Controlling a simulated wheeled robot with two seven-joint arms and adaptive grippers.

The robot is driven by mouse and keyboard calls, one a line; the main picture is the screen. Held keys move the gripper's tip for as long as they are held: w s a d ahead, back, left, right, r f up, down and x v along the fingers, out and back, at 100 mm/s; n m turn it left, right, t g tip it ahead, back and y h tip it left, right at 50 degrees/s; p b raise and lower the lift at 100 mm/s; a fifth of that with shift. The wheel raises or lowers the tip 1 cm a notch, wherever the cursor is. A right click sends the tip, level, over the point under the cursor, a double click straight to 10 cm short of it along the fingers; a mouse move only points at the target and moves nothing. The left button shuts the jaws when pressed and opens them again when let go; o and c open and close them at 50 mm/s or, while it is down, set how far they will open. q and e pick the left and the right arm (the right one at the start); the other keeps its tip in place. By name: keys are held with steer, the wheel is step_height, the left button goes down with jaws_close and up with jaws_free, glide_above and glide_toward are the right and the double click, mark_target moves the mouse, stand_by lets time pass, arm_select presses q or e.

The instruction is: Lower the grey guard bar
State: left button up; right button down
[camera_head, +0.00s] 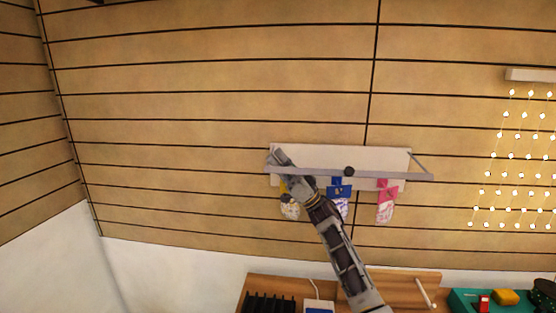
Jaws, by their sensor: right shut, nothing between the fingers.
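The grey guard bar (390,174) runs level across the front of a white wall board (340,154). A slanted side arm at its right end joins it to the board. A dark round knob (348,171) sits near the middle of the bar. My right gripper (279,155) is shut and empty at the left end of the bar, over the board's upper left corner. It overlaps the bar in the picture, and I cannot tell whether they touch. My right arm hides part of the bar's left side. My left gripper is not in view.
Yellow, blue (340,190) and pink (386,188) clips with small pouches hang below the board; my arm partly covers the yellow one. A wooden surface (280,284) with a black rack (268,303) lies below, and a green tray (462,300) at lower right. String lights (515,155) hang right.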

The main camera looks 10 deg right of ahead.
stand_by(0.4)
steer(key=v, duration=1.2)
steer(key=shift+f, duration=0.15)
stand_by(0.5)
